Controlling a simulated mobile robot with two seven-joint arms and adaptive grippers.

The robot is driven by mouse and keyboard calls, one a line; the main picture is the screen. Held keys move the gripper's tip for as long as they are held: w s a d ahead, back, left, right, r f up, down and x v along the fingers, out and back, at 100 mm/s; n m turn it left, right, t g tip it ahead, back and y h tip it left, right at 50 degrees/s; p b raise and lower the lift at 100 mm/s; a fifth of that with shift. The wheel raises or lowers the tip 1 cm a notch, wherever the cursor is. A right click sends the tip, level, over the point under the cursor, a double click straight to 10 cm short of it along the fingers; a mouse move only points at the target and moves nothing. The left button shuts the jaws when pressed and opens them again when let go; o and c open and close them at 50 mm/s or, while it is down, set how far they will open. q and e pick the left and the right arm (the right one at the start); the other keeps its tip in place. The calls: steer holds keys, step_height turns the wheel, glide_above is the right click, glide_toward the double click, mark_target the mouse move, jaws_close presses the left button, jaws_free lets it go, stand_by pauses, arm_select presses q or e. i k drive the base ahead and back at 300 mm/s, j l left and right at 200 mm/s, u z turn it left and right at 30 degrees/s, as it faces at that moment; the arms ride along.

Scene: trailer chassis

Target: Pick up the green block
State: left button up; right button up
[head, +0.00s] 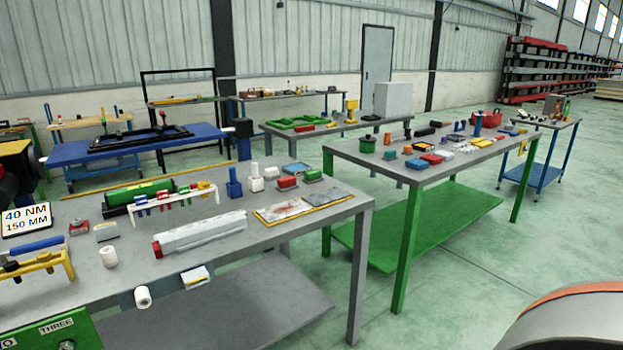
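I cannot tell for sure which thing is the green block. A small green block-like piece (313,175) with a dark top sits on the near grey table, right of a red one. On the second table, a small green piece (389,155) lies near the left end, beside a round green container (367,144). All are small and far off, so their exact shapes are unclear. Neither of my grippers shows in the head view.
The near grey table (240,237) holds a blue piece (234,184), a silver roll (200,234) and a green cylinder (140,193). The second table (430,178) is crowded, with a green lower shelf (440,220). Green floor (460,290) is clear at right.

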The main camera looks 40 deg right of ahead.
mark_target(313, 177)
steer(key=i+l+z, duration=0.1)
steer(key=i+l, duration=0.15)
steer(key=l, duration=0.3)
steer(key=i+l+z, duration=0.1)
steer(key=i+l, duration=0.2)
steer(key=l, duration=0.2)
steer(key=i+l+z, duration=0.1)
steer(key=i+l, duration=0.2)
steer(key=l, duration=0.2)
steer(key=i+l+z, duration=0.1)
steer(key=i+l, duration=0.2)
steer(key=l, duration=0.2)
